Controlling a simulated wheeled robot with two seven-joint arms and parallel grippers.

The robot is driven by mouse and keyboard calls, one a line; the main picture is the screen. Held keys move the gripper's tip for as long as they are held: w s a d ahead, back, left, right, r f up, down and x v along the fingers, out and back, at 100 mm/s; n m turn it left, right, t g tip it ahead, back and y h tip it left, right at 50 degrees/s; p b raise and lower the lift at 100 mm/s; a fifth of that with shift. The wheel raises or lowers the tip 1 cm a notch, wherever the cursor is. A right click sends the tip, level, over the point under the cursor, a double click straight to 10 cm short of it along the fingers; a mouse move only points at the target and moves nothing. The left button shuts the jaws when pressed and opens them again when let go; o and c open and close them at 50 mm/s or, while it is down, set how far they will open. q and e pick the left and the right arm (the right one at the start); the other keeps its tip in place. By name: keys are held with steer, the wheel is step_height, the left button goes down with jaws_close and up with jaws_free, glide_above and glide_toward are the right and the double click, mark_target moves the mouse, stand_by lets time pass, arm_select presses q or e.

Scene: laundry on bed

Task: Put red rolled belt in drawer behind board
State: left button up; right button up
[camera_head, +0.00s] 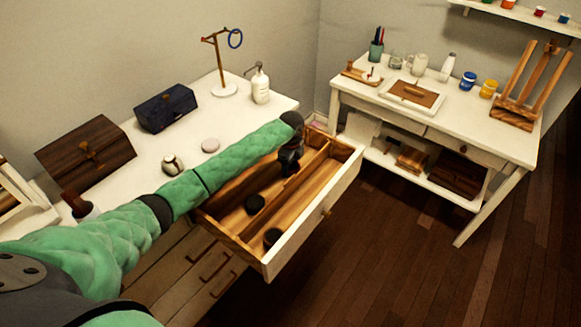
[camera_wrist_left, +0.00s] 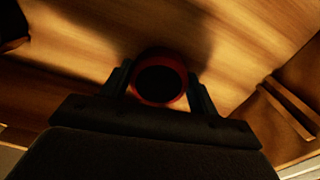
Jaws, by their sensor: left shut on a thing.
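The red rolled belt shows in the left wrist view as a red ring (camera_wrist_left: 160,103) with a dark centre. It sits between the two fingers of my left gripper (camera_wrist_left: 160,92), which is shut on it. In the head view my left gripper (camera_head: 290,167) points down into the far end of the open drawer (camera_head: 313,205); the belt is hidden there. A wooden board (camera_head: 301,182) divides the drawer lengthwise. The gripper is close to this board; I cannot tell whether the belt touches the drawer floor. My right gripper is not in view.
One dark round item (camera_head: 254,203) lies behind the board, another (camera_head: 272,236) in front of it. The white dresser top (camera_head: 240,120) holds a dark blue box (camera_head: 166,108), a brown box (camera_head: 86,155) and a pump bottle (camera_head: 260,87). A white desk (camera_head: 480,140) stands at right.

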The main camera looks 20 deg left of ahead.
mark_target(291, 165)
arm_select(q)
steer(key=shift+f, duration=0.1)
steer(key=o, duration=1.1)
steer(key=shift+c, duration=0.2)
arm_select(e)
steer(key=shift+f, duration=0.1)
